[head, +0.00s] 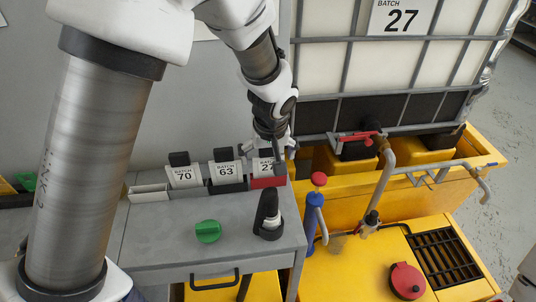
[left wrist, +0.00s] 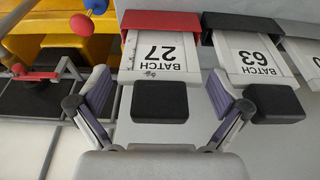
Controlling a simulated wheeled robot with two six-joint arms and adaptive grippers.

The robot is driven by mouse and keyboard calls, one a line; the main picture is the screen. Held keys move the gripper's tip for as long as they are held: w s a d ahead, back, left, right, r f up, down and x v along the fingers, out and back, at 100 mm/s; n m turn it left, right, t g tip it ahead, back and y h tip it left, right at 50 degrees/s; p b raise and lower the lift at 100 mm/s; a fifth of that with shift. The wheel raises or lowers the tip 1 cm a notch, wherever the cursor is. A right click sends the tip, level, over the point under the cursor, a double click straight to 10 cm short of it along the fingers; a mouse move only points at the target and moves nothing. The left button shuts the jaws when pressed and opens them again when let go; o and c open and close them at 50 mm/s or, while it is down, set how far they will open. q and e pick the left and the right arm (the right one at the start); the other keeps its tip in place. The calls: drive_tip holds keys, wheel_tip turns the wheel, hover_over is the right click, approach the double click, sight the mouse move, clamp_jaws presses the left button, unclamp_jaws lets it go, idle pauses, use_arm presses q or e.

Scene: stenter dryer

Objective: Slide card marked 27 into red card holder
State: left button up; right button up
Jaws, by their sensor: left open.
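The white card marked 27 (head: 266,166) stands upright in the red card holder (head: 267,182), at the right end of a row of cards. In the left wrist view the card (left wrist: 160,52) shows upside down, its lower end at the red holder (left wrist: 160,20). Its black grip block (left wrist: 160,102) lies between my left fingers. My left gripper (head: 268,145) is open around the block; in the left wrist view the gripper (left wrist: 158,85) shows gaps on both sides. How deep the card sits is hard to tell. My right gripper is out of view.
Card 63 (head: 228,170) stands close beside in a black holder, with card 70 (head: 184,175) beyond it. An empty white holder (head: 148,193) is at the left. A green knob (head: 208,231) and a black upright part (head: 268,215) stand on the grey bench.

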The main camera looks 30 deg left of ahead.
use_arm(q)
drive_tip(key=v, duration=1.2)
drive_tip(key=shift+w, duration=0.1)
